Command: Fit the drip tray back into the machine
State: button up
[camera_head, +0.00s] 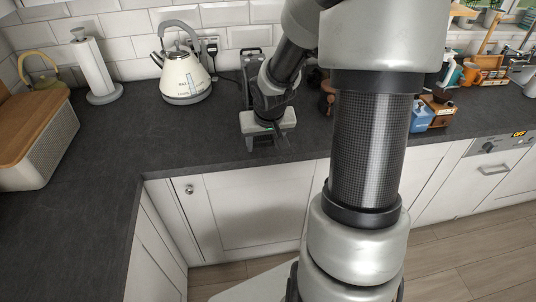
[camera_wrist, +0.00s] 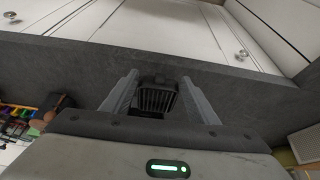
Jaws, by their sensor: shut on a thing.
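The drip tray (camera_wrist: 157,97) is a small dark slatted piece in the wrist view. It sits between the two fingers of my gripper (camera_wrist: 158,82), which is shut on it. In the head view my gripper (camera_head: 264,141) points down near the worktop's front edge, and I cannot make out the tray there. A dark upright appliance (camera_head: 251,62), which looks like the machine, stands at the back behind my wrist. My arm hides most of it, and its tray slot is not visible.
A cream kettle (camera_head: 186,79) and a paper towel roll (camera_head: 94,68) stand to the left. A bread bin (camera_head: 36,137) is at far left. A blue item (camera_head: 421,115) and a wooden grinder (camera_head: 439,108) are right of my arm. The left-middle worktop (camera_head: 150,130) is clear.

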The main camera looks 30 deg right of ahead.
aim_at(269, 146)
jog(key=shift+w+d+f+b, duration=0.15)
jog(key=shift+d+f+b, duration=0.15)
jog(key=shift+d+f, duration=0.55)
jog(key=shift+w+f+b, duration=0.2)
jog(key=shift+f+b, duration=0.3)
jog(key=shift+f, duration=0.05)
jog(key=b+x, duration=0.2)
jog(key=x, duration=0.1)
jog(key=shift+w+f+b, duration=0.1)
jog(key=shift+w+b, duration=0.05)
jog(key=shift+b, duration=0.2)
jog(key=shift+w+d, duration=0.3)
jog(key=shift+w, duration=0.55)
jog(key=shift+w+d, duration=0.2)
jog(key=shift+w, duration=0.45)
jog(key=shift+w+d, duration=0.2)
jog(key=shift+w, duration=0.5)
jog(key=shift+w, duration=0.15)
jog(key=o, duration=1.4)
